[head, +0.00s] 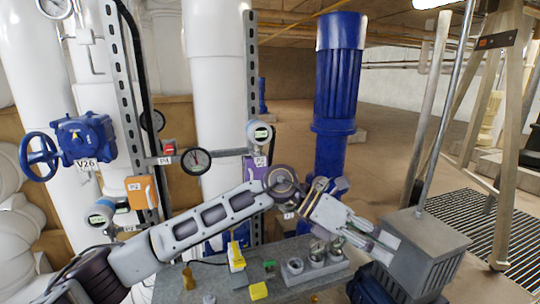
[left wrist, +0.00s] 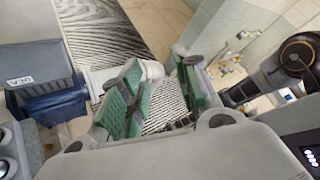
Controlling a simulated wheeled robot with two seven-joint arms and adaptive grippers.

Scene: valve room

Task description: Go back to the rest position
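My left arm crosses the head view from the lower left, bends at a dark round joint, and reaches right. My left gripper (head: 378,240) is at its end, beside a ribbed grey housing (head: 430,255) in the picture. In the left wrist view my left gripper (left wrist: 160,98) shows two green-padded fingers spread apart. Nothing is between them. The grey housing (left wrist: 38,75), with a label and a blue part below it, is left of the fingers there, apart from them. I cannot see my right gripper.
White pipes (head: 218,100), a blue handwheel valve (head: 85,140) and gauges stand behind. A ladder-like frame (head: 510,130) and floor grating (head: 500,225) are at right.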

